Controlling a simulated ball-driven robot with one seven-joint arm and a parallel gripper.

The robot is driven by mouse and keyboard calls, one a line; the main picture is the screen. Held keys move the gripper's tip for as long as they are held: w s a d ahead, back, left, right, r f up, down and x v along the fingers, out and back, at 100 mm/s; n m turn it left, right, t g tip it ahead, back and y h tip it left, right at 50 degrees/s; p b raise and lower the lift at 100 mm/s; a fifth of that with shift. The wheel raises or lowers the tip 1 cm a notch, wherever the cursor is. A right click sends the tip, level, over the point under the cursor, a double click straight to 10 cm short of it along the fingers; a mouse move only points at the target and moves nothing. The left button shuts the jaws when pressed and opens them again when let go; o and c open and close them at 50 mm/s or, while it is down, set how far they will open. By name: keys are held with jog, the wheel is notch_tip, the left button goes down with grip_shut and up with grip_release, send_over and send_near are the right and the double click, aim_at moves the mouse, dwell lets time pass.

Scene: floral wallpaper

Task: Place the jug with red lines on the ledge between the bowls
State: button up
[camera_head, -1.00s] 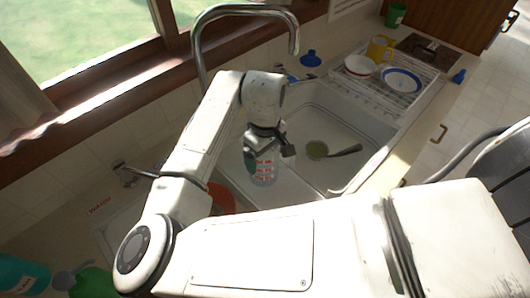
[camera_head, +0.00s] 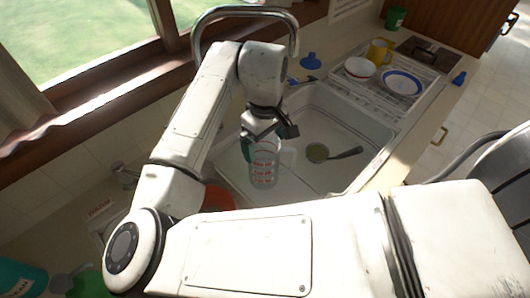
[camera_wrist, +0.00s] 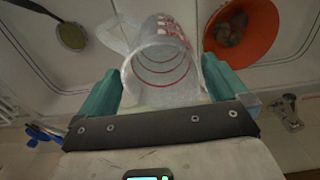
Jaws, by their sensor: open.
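The jug with red lines (camera_head: 264,172) is clear and stands between the two sink bowls in the head view, on the ledge (camera_head: 238,172) as far as I can tell. My gripper (camera_head: 262,142) is just above and around its top. In the wrist view the jug (camera_wrist: 163,68) lies between the two teal fingers of my gripper (camera_wrist: 160,75), with its handle toward the upper left. The fingers are spread, one on each side; whether either touches the jug is unclear. The right sink bowl (camera_head: 335,128) is open to view; the left one is partly hidden by my arm.
A green ladle (camera_head: 318,152) lies in the right bowl. An orange-red bowl (camera_wrist: 242,30) sits in the other, with something inside it. A tall faucet (camera_head: 291,30) arches behind my arm. A drainer (camera_head: 392,105) holds dishes and a yellow mug (camera_head: 379,51).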

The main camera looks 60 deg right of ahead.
notch_tip(320, 180, up, 6)
jog(key=shift+f, duration=0.1)
jog(key=shift+c, duration=0.3)
dwell(1.1)
